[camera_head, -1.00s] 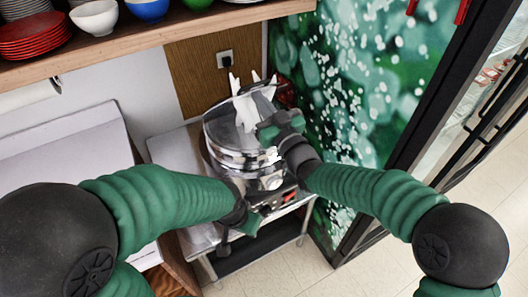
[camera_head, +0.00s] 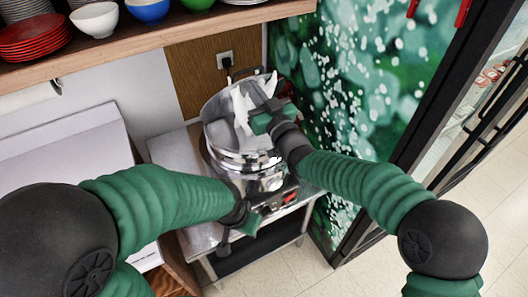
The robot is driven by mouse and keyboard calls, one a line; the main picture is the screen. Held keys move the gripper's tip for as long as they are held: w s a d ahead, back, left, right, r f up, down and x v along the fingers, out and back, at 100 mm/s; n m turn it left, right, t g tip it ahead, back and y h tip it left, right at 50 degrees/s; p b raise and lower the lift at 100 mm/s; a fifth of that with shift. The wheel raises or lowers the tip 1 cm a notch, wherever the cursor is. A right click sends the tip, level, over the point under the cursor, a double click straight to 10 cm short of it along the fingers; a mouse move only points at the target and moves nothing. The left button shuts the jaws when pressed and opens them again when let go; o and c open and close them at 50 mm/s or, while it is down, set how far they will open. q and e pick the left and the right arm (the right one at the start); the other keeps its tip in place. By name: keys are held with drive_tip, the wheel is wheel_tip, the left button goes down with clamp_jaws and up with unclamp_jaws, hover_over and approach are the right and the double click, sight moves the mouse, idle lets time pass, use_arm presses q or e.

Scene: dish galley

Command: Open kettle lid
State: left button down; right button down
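The kettle (camera_head: 243,158) is a wide, shiny metal pot on a steel stand beside the wall. Its round metal lid (camera_head: 217,107) is tilted up toward the back, with a dark handle showing at its upper edge. My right gripper (camera_head: 254,94) is at the lid, its white fingers spread apart in front of the lid's inner side. I cannot tell whether a finger touches the lid. My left gripper (camera_head: 240,224) is low in front of the stand, left of the kettle's red control; its fingers are hidden or too small to read.
A wooden shelf (camera_head: 150,42) with red plates (camera_head: 33,36) and bowls runs above on the left. A white counter (camera_head: 70,165) is at the left. A green patterned wall panel (camera_head: 350,80) and a black-framed glass door stand at the right. A socket with a plug is behind the kettle.

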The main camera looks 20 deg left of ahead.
drive_tip(key=shift+r+p+x, duration=0.15)
drive_tip(key=shift+x, duration=0.5)
drive_tip(key=shift+r+p+x, duration=0.15)
drive_tip(key=shift+x, duration=0.5)
drive_tip(key=shift+w+a+r+p, duration=0.3)
drive_tip(key=shift+w+a+r, duration=0.05)
drive_tip(key=shift+a, duration=0.15)
drive_tip(key=shift+w+a+r, duration=0.1)
drive_tip(key=shift+w+a, duration=0.3)
drive_tip(key=shift+a, duration=0.05)
